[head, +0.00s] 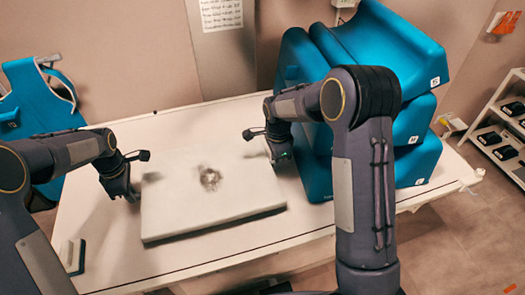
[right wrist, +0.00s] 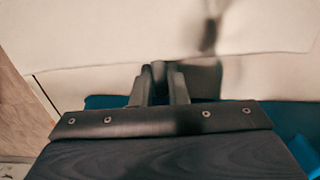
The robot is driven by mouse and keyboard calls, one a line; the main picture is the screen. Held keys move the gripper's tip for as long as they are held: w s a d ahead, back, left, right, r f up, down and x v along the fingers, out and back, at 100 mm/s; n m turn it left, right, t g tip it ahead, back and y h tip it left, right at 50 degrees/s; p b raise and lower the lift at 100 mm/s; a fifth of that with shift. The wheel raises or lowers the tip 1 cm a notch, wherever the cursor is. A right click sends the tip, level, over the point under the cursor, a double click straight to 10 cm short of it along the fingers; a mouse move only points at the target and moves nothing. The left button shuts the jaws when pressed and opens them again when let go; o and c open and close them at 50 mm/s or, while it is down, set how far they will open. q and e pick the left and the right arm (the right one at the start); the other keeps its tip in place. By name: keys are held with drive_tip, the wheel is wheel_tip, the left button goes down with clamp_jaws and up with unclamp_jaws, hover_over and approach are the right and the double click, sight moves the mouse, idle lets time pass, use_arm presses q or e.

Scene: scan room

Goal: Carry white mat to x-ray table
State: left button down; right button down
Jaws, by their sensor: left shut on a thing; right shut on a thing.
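The white mat (head: 205,203), a thick flat slab with a grey smudge in its middle, is level over the white table (head: 105,222) in the head view. I cannot tell whether it rests on the top or is just above it. My left gripper (head: 134,195) is shut on the mat's left edge. My right gripper (head: 279,156) is shut at its right edge, fingertips partly hidden. In the right wrist view the right gripper's fingers (right wrist: 159,88) are close together against a pale surface, blurred.
Large blue numbered cushions (head: 318,105) are stacked on the table's right side, close to my right arm. A blue apron-like item (head: 38,100) hangs at the left. A small dark-edged item (head: 76,256) lies at front left. A shelf rack (head: 505,125) stands far right.

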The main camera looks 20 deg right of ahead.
use_arm(q)
drive_tip(key=shift+f, duration=0.1)
use_arm(e)
drive_tip(key=shift+f, duration=0.1)
